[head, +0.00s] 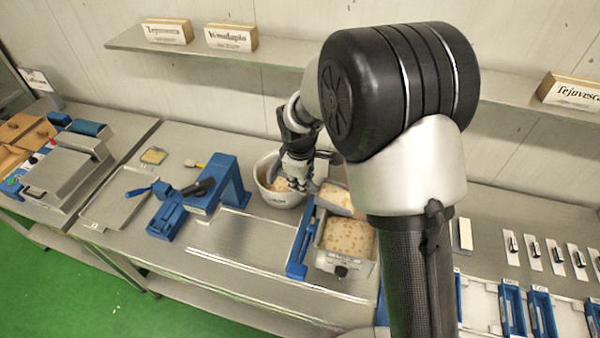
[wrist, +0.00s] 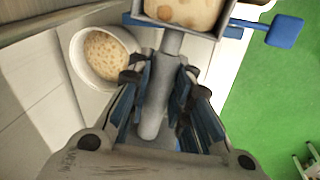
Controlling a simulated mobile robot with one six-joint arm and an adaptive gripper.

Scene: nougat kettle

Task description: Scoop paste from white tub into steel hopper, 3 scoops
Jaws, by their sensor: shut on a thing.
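My gripper (wrist: 160,90) is shut on the grey handle (wrist: 153,115) of a scoop. The scoop's square pan (head: 335,196) holds beige paste and sits above the back edge of the steel hopper. In the wrist view, the paste in the pan (wrist: 180,10) shows at the top edge, partly cut off. The white tub (head: 281,197) stands left of the scoop and holds speckled paste; it also shows in the wrist view (wrist: 77,58). The steel hopper (head: 340,266) has beige paste inside. My arm hides its right side.
A blue guard or lever (head: 299,243) stands at the hopper's left side. A blue stand (head: 228,182) is left of the tub, with a tray (head: 120,203) farther left. A shelf with signs (head: 228,38) runs along the back wall.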

